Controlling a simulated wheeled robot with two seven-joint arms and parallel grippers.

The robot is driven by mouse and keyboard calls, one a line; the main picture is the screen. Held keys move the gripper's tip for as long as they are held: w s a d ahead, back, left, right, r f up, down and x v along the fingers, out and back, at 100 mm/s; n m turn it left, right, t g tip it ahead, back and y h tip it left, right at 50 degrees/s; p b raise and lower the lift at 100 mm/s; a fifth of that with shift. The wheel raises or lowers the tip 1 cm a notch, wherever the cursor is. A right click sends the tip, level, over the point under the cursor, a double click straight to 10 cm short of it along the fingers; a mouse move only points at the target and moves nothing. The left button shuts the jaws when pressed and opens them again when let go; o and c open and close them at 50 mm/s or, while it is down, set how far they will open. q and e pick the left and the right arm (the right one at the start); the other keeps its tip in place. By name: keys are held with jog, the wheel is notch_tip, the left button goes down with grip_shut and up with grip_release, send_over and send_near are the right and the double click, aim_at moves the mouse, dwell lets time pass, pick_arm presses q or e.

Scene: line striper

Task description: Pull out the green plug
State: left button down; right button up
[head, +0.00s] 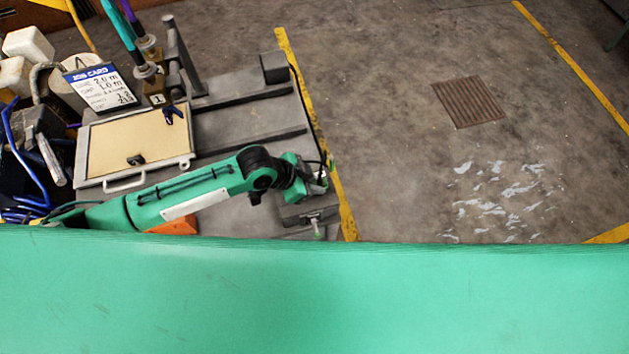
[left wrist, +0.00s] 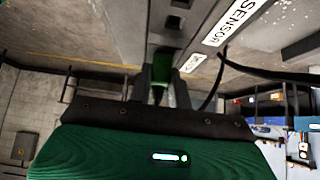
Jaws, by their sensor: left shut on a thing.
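The green plug (left wrist: 161,66) shows in the left wrist view between the two fingers of my left gripper (left wrist: 161,88). The fingers are shut on it. Its far end meets the underside of a grey housing with a white SENSOR label (left wrist: 232,22); I cannot tell whether it is seated there or just clear. In the head view my left gripper (head: 318,186) is at the right edge of the grey machine, beside a dark cable, and the plug is too small to make out. My right gripper is not in view.
A black cable (head: 305,105) runs from a dark box (head: 274,68) down towards my left gripper. The floor right of the yellow line is open, with a drain grate (head: 468,102).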

pick_arm(q)
jog(key=shift+r+p, duration=0.55)
jog(key=shift+r, duration=0.1)
jog(key=shift+r+p, duration=1.7)
jog(key=shift+r, duration=0.05)
